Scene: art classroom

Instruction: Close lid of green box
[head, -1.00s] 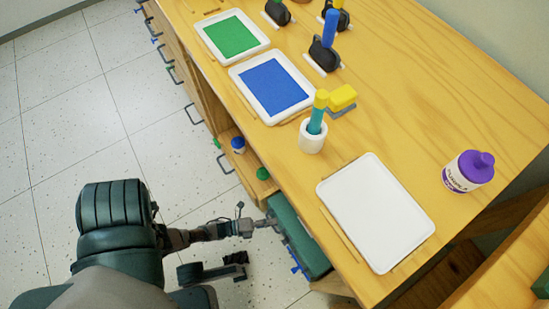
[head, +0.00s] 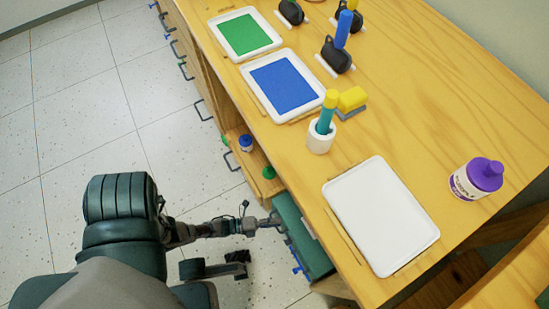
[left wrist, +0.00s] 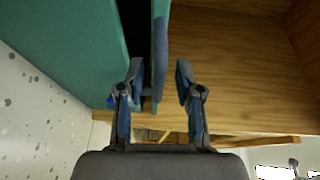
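The green box (head: 300,240) is a dark teal box at the lower shelf of the wooden desk, partly hidden under the tabletop. In the left wrist view its teal body (left wrist: 70,50) fills the left side. The lid (left wrist: 160,45) shows edge-on, with a dark gap between it and the body, so it stands partly open. My left gripper (head: 274,221) is at the box's left side. In the left wrist view the gripper (left wrist: 158,82) is open, with its fingers on either side of the lid's edge; contact cannot be told.
The desk's tabletop (head: 440,130) overhangs the box. A white tray (head: 380,215) lies above it. Small bottles (head: 246,143) stand on the shelf beside the box. The tiled floor (head: 90,130) to the left is clear.

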